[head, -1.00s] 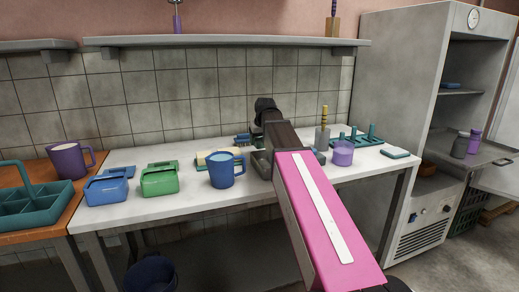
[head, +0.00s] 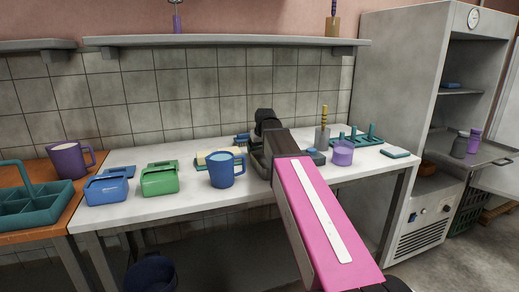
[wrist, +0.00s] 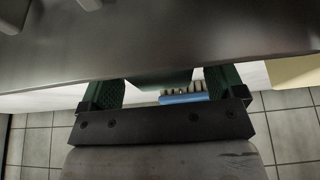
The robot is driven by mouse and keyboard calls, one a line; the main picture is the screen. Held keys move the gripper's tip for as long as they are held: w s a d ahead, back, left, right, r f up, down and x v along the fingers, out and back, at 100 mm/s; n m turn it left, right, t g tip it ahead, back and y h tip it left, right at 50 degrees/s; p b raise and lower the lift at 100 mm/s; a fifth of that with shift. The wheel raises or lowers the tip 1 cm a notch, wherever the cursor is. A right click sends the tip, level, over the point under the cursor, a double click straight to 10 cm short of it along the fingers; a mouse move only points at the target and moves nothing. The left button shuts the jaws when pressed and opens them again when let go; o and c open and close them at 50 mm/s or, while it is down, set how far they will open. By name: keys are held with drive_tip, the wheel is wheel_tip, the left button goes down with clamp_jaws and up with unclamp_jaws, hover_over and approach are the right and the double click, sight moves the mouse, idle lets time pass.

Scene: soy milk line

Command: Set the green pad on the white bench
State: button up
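In the head view my pink arm reaches over the white bench (head: 215,198), and its dark wrist end hides most of my gripper (head: 262,160). In the wrist view my gripper's two green fingers (wrist: 165,88) stand apart, and a dark surface hides their tips. A plain green piece (wrist: 160,80) shows between them, possibly the green pad; I cannot tell whether they grip it. A green flat edge (head: 163,164) shows behind a green box (head: 160,181).
A blue mug (head: 222,172), a blue box (head: 106,190) and a purple cup (head: 343,153) stand on the bench. A teal peg rack (head: 357,138) is at the back right. A blue brush (wrist: 185,98) lies near the gripper.

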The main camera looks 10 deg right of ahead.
drive_tip(key=v, duration=1.2)
drive_tip(key=shift+r, duration=0.2)
